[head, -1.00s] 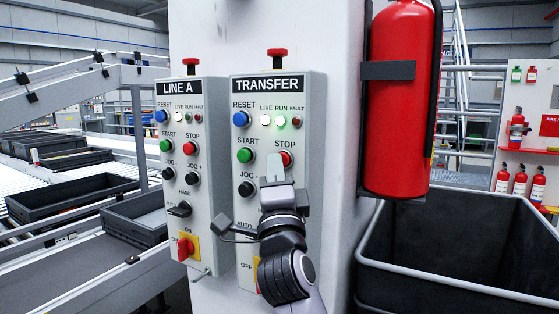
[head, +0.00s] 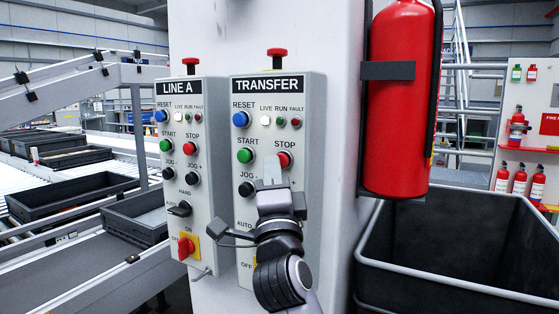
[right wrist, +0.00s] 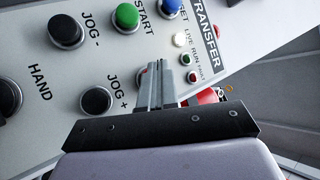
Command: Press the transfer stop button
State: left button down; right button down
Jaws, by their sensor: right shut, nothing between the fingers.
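The TRANSFER panel (head: 313,125) is a grey box on a pale column. Its red STOP button (head: 284,159) sits under the STOP label, right of the green START button (head: 245,156). My right gripper (head: 272,166) is shut and empty. Its fingertips are at the STOP button and cover its left part; whether they touch it I cannot tell. In the right wrist view the shut fingers (right wrist: 158,82) hide nearly all of that button. The white LIVE lamp (head: 265,120) is lit; the green RUN lamp (head: 282,121) looks dark. My left gripper is out of view.
The LINE A panel (head: 207,123) stands just left, with similar buttons. A red mushroom button (head: 277,53) tops the TRANSFER panel. A fire extinguisher (head: 400,110) hangs to the right, above a dark bin (head: 450,272). Conveyors with crates (head: 70,190) lie at left.

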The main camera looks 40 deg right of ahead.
jog(key=shift+s+a, duration=0.2)
jog(key=shift+a, duration=0.2)
jog(key=shift+a, duration=0.1)
jog(key=a, duration=0.1)
jog(key=s+a, duration=0.1)
jog(key=a, duration=0.1)
jog(key=s+a+p, duration=0.1)
jog(key=shift+a, duration=0.25)
dwell(0.9)
